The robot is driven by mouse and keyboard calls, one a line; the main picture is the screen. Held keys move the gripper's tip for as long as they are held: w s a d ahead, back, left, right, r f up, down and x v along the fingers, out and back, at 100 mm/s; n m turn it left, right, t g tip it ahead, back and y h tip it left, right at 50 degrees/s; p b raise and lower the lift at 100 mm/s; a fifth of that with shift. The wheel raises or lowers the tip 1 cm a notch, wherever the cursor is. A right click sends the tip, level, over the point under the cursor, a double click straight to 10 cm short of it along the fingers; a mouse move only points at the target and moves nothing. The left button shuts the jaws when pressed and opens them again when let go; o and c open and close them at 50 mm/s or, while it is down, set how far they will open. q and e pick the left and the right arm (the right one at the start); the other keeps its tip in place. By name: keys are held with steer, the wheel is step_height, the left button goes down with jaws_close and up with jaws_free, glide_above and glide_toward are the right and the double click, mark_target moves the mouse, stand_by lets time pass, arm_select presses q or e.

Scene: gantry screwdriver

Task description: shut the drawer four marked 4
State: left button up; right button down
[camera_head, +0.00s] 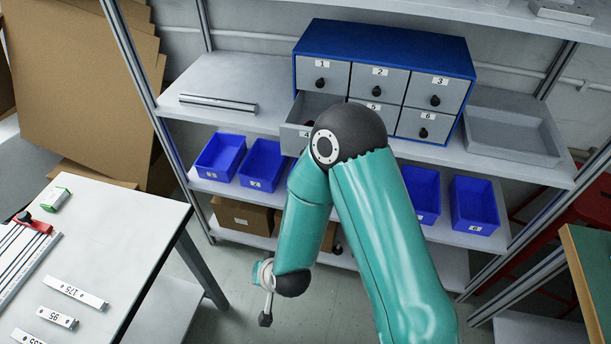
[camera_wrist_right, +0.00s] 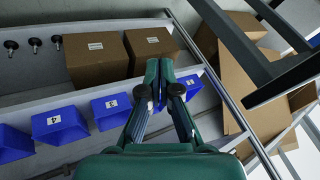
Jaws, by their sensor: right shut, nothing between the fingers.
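The blue cabinet (camera_head: 390,45) stands on the upper shelf with six grey drawers. Drawer four (camera_head: 293,138), at the lower left and marked 4, is pulled out; its open inside shows, and my arm hides its right part. A dark round shape, perhaps a knob, shows inside it. The other drawers look closed, though my arm partly covers drawer 5. My right gripper (camera_head: 266,310) hangs low, below and left of the drawer, well away from it. In the right wrist view my right gripper (camera_wrist_right: 164,75) is shut and empty. My left gripper is out of view.
Blue bins (camera_head: 221,155) and cardboard boxes (camera_head: 242,215) fill the shelves below. A grey tray (camera_head: 512,135) sits right of the cabinet. A white table (camera_head: 120,235) stands at left near my gripper. Upright posts (camera_head: 150,85) frame the rack.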

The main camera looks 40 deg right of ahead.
steer(key=w+d+r+m+t+h+b, duration=0.3)
steer(key=w+r+m+t+h+b, duration=0.35)
steer(key=r+m+b, duration=0.45)
steer(key=s+d+r+m+h+b, duration=0.3)
steer(key=s+d+r+m+h, duration=0.2)
steer(key=s+r+m+h, duration=0.4)
arm_select(q)
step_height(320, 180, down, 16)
steer(key=shift+p, duration=0.3)
arm_select(e)
steer(key=w+d+r+y, duration=0.1)
steer(key=w+d, duration=0.8)
steer(key=shift+w+d+r, duration=0.15)
steer(key=shift+w+d, duration=0.1)
steer(key=shift+d, duration=0.1)
